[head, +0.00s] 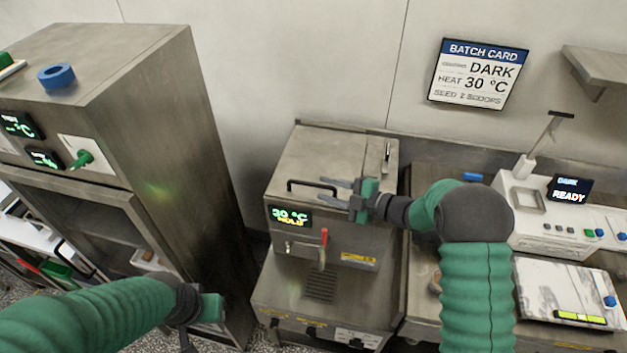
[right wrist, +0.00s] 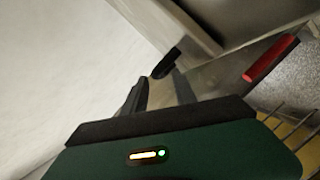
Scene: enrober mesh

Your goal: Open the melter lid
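The melter (head: 330,270) is a steel box with a green display reading 30 °C HOLD. Its lid (head: 325,155) lies shut on top, with a black bar handle (head: 305,184) along its front edge. My right gripper (head: 328,192) is at the front of the lid, fingers pointing left, beside the handle's right end. Its fingers are apart; I see no firm grip on the handle. In the right wrist view the fingers (right wrist: 158,92) are also apart, with a dark bar end (right wrist: 167,62) just beyond them. My left gripper (head: 190,318) is low at left, its fingers mostly hidden.
A red lever (head: 323,248) sticks out of the melter's front below the display; it also shows in the right wrist view (right wrist: 271,60). A tall steel cabinet (head: 205,140) stands at left. A white device (head: 555,215) reading READY stands at right. A batch card (head: 478,74) hangs behind.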

